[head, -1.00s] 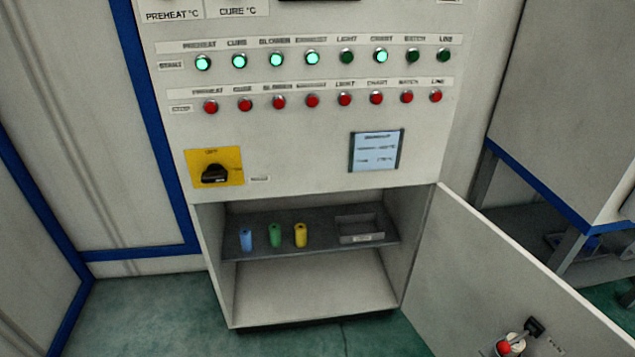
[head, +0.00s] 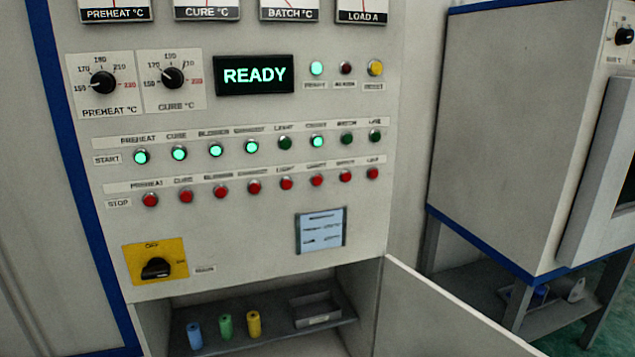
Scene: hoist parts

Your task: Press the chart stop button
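The control panel (head: 260,225) faces me in the head view. Its lower row holds red stop buttons; the chart stop button (head: 317,180) is the sixth from the left, under a blurred label. Above it, the chart start button (head: 318,142) glows green. The preheat, cure, blower and exhaust start buttons also glow; the light, batch and line ones are dark green. The display (head: 254,75) reads READY. Neither of my grippers is in view.
A yellow-plated rotary switch (head: 155,262) sits low on the panel. Below, an open compartment holds blue, green and yellow cylinders (head: 225,326) and a grey tray (head: 317,312). Its open door (head: 445,315) sticks out at lower right. A cabinet on a blue-edged stand (head: 520,140) is right.

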